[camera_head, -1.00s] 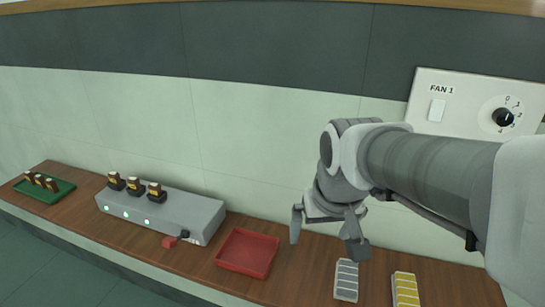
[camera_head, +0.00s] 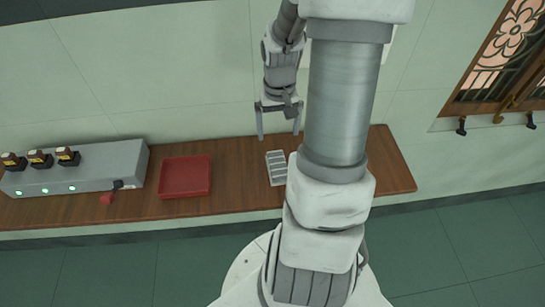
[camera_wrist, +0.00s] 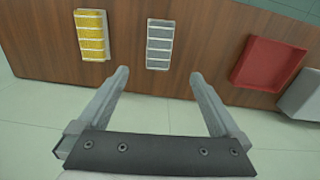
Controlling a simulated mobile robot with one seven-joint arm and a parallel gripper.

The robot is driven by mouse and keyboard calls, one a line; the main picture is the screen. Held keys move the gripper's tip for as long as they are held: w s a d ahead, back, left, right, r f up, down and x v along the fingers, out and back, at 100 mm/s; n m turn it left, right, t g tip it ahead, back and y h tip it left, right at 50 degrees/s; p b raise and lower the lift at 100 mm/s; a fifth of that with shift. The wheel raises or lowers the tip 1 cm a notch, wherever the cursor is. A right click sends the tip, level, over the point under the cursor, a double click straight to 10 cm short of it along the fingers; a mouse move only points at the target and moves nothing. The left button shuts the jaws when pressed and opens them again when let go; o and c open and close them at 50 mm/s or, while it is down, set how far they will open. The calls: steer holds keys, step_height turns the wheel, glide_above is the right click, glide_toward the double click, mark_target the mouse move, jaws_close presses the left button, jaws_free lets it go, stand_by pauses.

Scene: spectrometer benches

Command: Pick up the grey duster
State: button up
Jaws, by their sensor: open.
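The grey duster (camera_head: 276,168) is a small grey block with pale cross stripes. It lies flat on the wooden bench, right of the red tray, and my arm is close beside its right side in the head view. It also shows whole in the wrist view (camera_wrist: 158,44), beyond the fingertips and roughly centred between them. My gripper (camera_head: 279,135) is open and empty, with its fingers pointing down near the wall. In the head view it appears just behind the duster; the wrist view (camera_wrist: 160,74) shows a gap between them.
A yellow duster (camera_wrist: 92,35) lies beside the grey one; my arm hides it in the head view. A red tray (camera_head: 185,190) and a grey lamp-lit box (camera_head: 105,167) with dark-topped pieces stand to the left. A window (camera_head: 510,60) with hooks is at right.

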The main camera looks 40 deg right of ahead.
glide_above(278, 163)
steer(key=f, duration=0.9)
steer(key=shift+a+f, duration=0.2)
steer(key=shift+f, duration=0.2)
steer(key=shift+d+f, duration=0.15)
steer(key=shift+f, duration=2.65)
steer(key=c, duration=1.3)
steer(key=shift+c, duration=0.2)
step_height(278, 163, up, 10)
steer(key=shift+r, duration=0.1)
